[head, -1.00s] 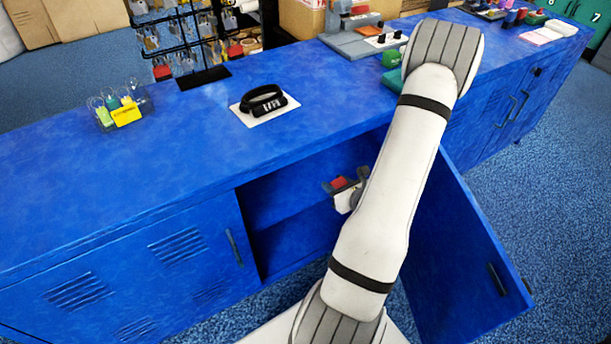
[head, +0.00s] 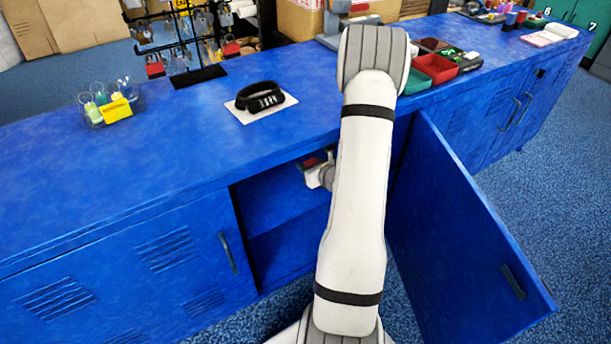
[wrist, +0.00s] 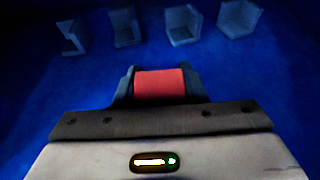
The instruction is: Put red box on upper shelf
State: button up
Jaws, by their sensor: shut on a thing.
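The red box (wrist: 160,84) sits between the two fingers of my gripper (wrist: 158,76) in the wrist view, and the fingers are shut on it. In the head view my gripper (head: 318,172) is at the top of the open cabinet's opening, and a small bit of red shows there. My arm hides most of it. The upper shelf (head: 272,200) shows inside the cabinet, above a lower compartment (head: 285,250). In the wrist view a dark blue surface (wrist: 60,85) lies around the box. I cannot tell whether the box touches it.
Several dark box-like things (wrist: 183,25) stand in a row beyond the red box. The open cabinet door (head: 460,230) swings out right of my arm. The blue counter top (head: 190,150) above carries a black band on a white card (head: 262,102) and small trays (head: 435,68).

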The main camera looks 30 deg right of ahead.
notch_tip(320, 180, down, 3)
jog(key=shift+f+b, duration=0.2)
jog(key=shift+b, duration=0.55)
jog(key=shift+w+f, duration=0.1)
jog(key=shift+w, duration=0.1)
jog(key=o, duration=1.1)
jog(key=shift+o, duration=0.2)
